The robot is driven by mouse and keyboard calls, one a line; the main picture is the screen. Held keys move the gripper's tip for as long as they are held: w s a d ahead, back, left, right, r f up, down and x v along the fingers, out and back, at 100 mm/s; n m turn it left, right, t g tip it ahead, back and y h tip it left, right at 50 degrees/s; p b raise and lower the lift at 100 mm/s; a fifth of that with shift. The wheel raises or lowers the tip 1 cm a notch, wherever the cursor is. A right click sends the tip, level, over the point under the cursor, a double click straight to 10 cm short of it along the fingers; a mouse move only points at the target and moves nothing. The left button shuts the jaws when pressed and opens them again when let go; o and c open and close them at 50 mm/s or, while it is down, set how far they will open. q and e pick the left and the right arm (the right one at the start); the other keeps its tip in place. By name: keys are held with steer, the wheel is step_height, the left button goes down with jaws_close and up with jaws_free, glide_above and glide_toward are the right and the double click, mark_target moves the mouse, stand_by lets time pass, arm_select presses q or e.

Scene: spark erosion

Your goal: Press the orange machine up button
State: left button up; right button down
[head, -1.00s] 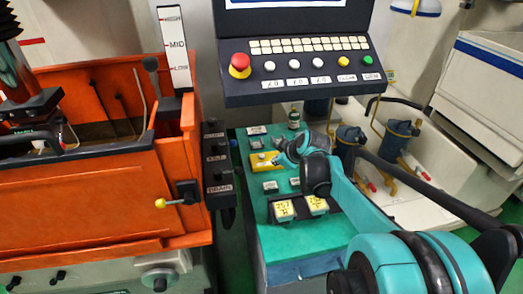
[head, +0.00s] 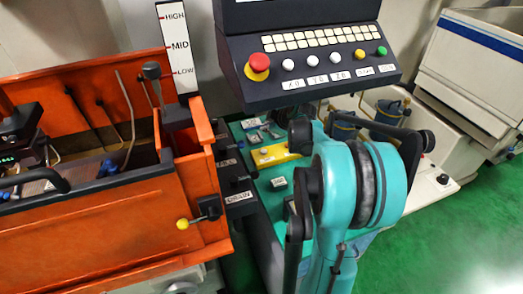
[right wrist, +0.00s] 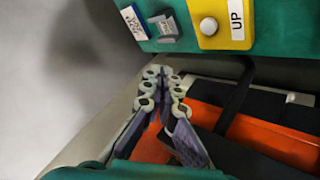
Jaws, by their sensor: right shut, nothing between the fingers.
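A yellow plate (right wrist: 224,24) with a round white button (right wrist: 208,26) and an "UP" label (right wrist: 237,20) is at the top of the right wrist view, on a green panel. In the head view the yellow plate (head: 277,154) lies on the green console beside the orange machine (head: 100,230), partly covered by my right arm. My right gripper (right wrist: 162,76) is shut and empty in the right wrist view. Its tips appear below the panel edge and left of the button, apart from it. In the head view my arm hides most of it. My left gripper is not in view.
A control box (head: 310,65) with a red stop knob (head: 258,67) hangs above the console. A yellow-tipped lever (head: 197,218) sticks out of the orange machine. A labelled switch (right wrist: 165,28) sits left of the yellow plate. Green floor (head: 450,235) is clear at the right.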

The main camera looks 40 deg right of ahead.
steer(key=b, duration=0.6)
glide_above(265, 152)
step_height(265, 152, down, 8)
steer(key=shift+r, duration=0.25)
steer(key=shift+f+b, duration=0.35)
steer(key=shift+f, duration=0.4)
stand_by(0.4)
steer(key=shift+f, duration=0.35)
